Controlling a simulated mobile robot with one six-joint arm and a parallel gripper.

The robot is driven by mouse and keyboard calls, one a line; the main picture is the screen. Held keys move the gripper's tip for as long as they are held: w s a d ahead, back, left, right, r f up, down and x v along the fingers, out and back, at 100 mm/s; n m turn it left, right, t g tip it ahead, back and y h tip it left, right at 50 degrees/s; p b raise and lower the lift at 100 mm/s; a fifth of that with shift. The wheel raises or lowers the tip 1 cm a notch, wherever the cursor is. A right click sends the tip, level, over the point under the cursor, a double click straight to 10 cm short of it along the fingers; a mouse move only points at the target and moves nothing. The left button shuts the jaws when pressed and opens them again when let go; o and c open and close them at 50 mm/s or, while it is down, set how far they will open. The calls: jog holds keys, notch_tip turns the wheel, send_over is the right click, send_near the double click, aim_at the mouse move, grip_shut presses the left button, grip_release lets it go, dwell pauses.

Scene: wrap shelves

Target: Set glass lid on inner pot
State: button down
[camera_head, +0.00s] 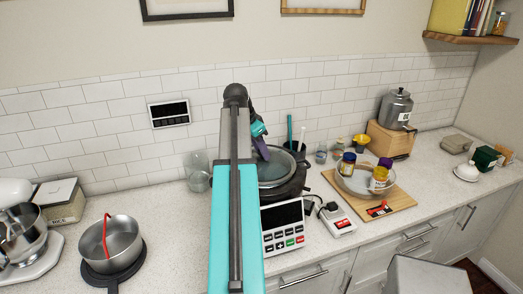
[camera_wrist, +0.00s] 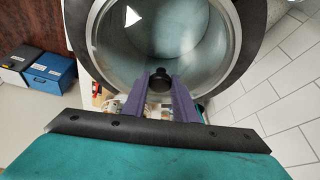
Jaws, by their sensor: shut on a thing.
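My gripper (camera_wrist: 160,78) has purple fingers shut on the dark knob of the glass lid. The glass lid (camera_wrist: 130,62) is a clear round disc with a pale rim in the wrist view. In the head view my gripper (camera_head: 262,151) points down at the round, greyish glass (camera_head: 272,171) over the dark cooker (camera_head: 292,190). The inner pot lies behind or under the glass and cannot be told apart from it clearly. I cannot tell whether the lid touches the pot's rim. My arm hides the left part of the cooker.
A keypad device (camera_head: 283,226) and a red-white device (camera_head: 336,219) stand in front of the cooker. A clear glass jar (camera_head: 197,172) is left of my arm. A wooden board (camera_head: 398,199) with a bowl and jars is to the right. A saucepan (camera_head: 112,240) stands at left.

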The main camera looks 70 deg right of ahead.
jog(key=shift+f, duration=0.6)
dwell(0.9)
jog(key=c, duration=0.8)
grip_release()
jog(key=shift+r, duration=0.15)
jog(key=shift+p+v, duration=0.45)
jog(key=shift+v, duration=2.85)
jog(key=shift+s, duration=0.2)
